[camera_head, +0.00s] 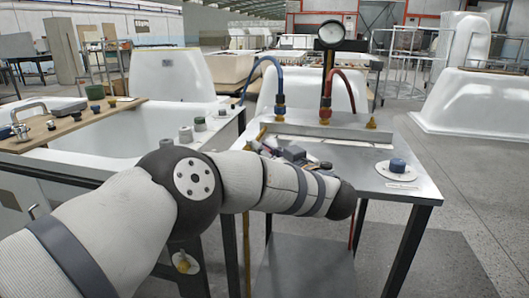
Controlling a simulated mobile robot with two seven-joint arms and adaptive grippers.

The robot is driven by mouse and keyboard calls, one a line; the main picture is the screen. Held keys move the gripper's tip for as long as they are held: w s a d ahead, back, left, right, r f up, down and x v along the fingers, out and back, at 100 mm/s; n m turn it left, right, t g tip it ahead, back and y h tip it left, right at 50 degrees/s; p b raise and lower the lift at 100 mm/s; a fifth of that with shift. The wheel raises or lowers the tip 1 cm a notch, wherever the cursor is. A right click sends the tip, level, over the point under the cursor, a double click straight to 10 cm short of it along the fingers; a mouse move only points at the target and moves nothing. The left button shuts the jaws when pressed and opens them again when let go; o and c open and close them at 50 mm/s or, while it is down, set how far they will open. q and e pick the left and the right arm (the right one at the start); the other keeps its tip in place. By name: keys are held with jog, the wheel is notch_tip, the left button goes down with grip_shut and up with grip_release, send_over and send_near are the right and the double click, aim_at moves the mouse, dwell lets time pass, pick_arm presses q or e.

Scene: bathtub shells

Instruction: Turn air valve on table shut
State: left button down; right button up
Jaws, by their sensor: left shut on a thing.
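A metal-topped table (375,140) stands right of centre. It carries a blue-hose fitting (280,109), a red-hose fitting (325,110) and a round gauge (331,33) on a post. A blue knob (397,165) sits on a white round plate at the table's right. My left arm crosses the front of the table. My left gripper (263,146) is small and partly hidden behind my forearm, at the table's left edge. It is shut at a thin yellow handle (262,133), which seems to be the valve's lever. The contact is hard to make out. My right gripper is out of view.
A white tub (125,135) with a wooden board (60,125) and several small pots is at the left. White tub shells (480,105) stand at the back right. Grey floor (470,190) is open right of the table. A small brass cone (371,122) stands at the table's back.

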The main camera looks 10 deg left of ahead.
pick_arm(q)
jog(key=c, duration=1.5)
grip_release()
jog(key=shift+d, duration=0.15)
jog(key=v, duration=1.2)
